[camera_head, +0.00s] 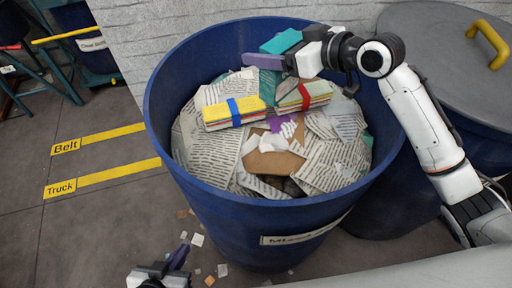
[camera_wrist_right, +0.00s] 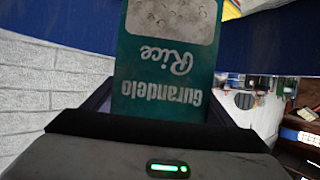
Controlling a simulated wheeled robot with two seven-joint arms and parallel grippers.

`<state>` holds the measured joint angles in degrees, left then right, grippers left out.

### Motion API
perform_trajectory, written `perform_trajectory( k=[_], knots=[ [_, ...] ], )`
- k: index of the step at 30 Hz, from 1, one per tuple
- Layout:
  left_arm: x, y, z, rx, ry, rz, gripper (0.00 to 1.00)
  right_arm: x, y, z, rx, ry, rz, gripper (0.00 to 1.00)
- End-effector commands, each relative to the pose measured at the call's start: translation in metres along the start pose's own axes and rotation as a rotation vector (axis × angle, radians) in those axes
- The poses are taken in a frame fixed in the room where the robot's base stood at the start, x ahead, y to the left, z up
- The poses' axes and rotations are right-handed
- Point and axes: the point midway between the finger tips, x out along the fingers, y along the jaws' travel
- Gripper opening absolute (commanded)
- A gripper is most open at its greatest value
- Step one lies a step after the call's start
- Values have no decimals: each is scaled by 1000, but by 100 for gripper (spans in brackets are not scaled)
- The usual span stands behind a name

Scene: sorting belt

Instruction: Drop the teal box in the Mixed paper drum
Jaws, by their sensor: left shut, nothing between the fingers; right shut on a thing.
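The teal box (camera_head: 281,41) is held by my right gripper (camera_head: 272,58) over the far inside part of the blue drum (camera_head: 255,232). In the right wrist view the box (camera_wrist_right: 165,75) stands between the dark fingers, with upside-down "Gurandelo Rice" lettering. The drum's front label begins with "Mi"; the rest is hard to read. The drum is filled with newspaper sheets, cardboard and paper bundles. My left gripper (camera_head: 178,258) is at the bottom edge of the head view, outside the drum, shut and empty, and partly cut off.
A grey lid with a yellow handle (camera_head: 488,43) covers another blue drum at the right. A further drum (camera_head: 97,52) stands at the far left. Yellow floor strips read "Belt" (camera_head: 100,138) and "Truck" (camera_head: 105,177). Paper scraps (camera_head: 197,240) lie on the floor. A white brick wall is behind.

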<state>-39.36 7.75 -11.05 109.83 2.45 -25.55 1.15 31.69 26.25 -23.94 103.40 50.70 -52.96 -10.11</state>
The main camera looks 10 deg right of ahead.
Motion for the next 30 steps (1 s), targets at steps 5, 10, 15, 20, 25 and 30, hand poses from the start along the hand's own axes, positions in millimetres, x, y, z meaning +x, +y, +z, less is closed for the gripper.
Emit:
perform_trajectory(
  k=[5,10,15,20,25,30],
  knots=[
    [-1,1,-2,1,3,1,0,0,0,-1,0,0,0,91],
    [-1,1,-2,1,3,2,0,0,0,-1,0,0,0,99],
    [-1,1,-2,0,4,2,0,-1,0,0,0,-1,0,99],
    [0,1,-2,0,4,2,0,-16,1,0,-2,0,1,99],
    [1,1,0,1,3,2,0,-49,1,1,-4,-2,3,99],
    [2,1,1,1,3,3,0,-80,0,1,-3,-4,2,99]
  ],
)
